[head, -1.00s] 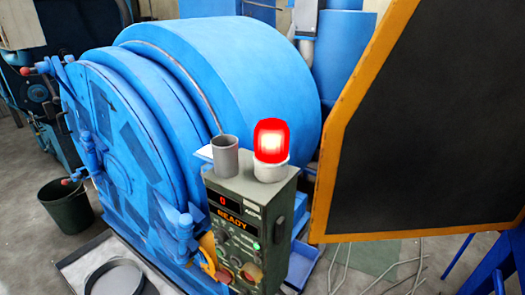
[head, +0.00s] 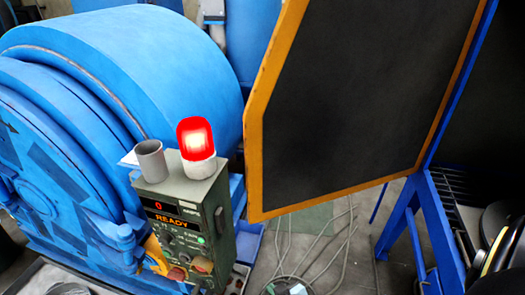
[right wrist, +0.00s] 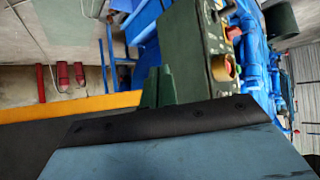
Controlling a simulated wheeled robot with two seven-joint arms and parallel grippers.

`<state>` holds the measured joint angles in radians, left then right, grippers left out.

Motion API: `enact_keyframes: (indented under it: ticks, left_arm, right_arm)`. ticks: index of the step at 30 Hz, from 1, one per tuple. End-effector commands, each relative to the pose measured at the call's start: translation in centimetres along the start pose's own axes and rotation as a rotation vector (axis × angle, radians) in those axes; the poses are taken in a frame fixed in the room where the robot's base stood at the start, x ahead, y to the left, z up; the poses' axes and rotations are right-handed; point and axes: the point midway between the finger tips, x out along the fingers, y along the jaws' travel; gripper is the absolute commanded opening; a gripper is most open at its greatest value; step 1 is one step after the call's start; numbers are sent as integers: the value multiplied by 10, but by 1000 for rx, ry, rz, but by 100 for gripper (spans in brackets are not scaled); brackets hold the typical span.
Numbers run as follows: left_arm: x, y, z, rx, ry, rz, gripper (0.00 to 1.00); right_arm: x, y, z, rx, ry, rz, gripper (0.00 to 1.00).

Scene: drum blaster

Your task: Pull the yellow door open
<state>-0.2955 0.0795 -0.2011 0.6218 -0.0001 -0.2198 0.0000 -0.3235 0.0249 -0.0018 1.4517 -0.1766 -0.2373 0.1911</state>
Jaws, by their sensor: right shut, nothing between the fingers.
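The yellow door is a dark panel with an orange-yellow frame (head: 255,150), standing upright at right of centre in the head view. Its right side meets a blue frame. In the right wrist view the door's yellow edge (right wrist: 75,106) crosses at left, with its dark face below. My right gripper (right wrist: 157,78) shows there as short green fingers, closed and empty, close beside the yellow edge. I cannot tell whether they touch it. A small pale and green shape at the bottom of the head view may be this gripper. My left gripper is out of view.
A green control box (head: 185,220) with a lit red lamp (head: 196,138) and a grey cup (head: 150,160) stands left of the door, before a big blue drum (head: 130,60). Loose cables (head: 345,235) lie on the floor below the door. A blue stand (head: 405,215) is at right.

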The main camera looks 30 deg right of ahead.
Motion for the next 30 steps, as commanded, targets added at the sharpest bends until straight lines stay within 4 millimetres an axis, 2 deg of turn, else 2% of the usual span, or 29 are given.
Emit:
enact_keyframes:
  ticks: [1,3,6,9,12,15,19,23,30]
  left_arm:
    - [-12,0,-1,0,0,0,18]
    - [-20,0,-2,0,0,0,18]
    - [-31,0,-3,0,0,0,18]
    - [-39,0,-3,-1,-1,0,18]
    - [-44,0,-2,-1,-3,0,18]
    - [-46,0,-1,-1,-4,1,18]
    - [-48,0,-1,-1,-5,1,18]
    - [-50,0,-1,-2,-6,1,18]
    - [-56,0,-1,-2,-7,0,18]
  right_arm:
    - [-15,10,-55,19,95,23,0]
    - [-35,24,-119,42,217,55,0]
    - [-73,45,-198,67,375,101,0]
    - [-112,61,-257,85,503,138,0]
    - [-144,72,-295,96,594,165,0]
    - [-163,79,-316,101,647,181,0]
    - [-168,82,-328,103,670,187,0]
    - [-156,86,-338,101,672,187,0]
    - [-118,96,-368,100,671,188,0]
